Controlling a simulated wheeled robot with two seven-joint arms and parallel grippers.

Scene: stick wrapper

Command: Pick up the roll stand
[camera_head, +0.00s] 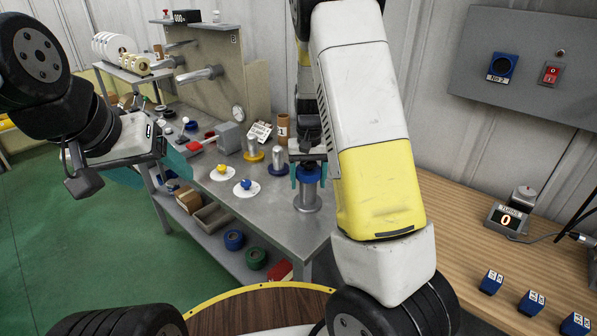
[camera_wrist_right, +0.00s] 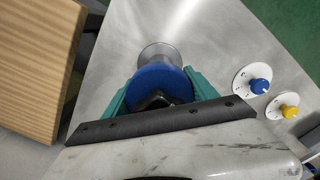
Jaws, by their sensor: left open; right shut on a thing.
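The roll stand (camera_head: 308,203), a metal post on a round base with a blue top (camera_wrist_right: 160,88), stands upright near the front right corner of the metal bench. My right gripper (camera_head: 308,173) comes down from above and is shut on it; in the right wrist view its teal fingers (camera_wrist_right: 155,97) sit on both sides of the blue top. The round metal base (camera_wrist_right: 160,55) shows beyond the blue top and appears to rest on the bench. My left gripper (camera_head: 158,172) is open and empty, left of the bench; its fingers are partly hidden.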

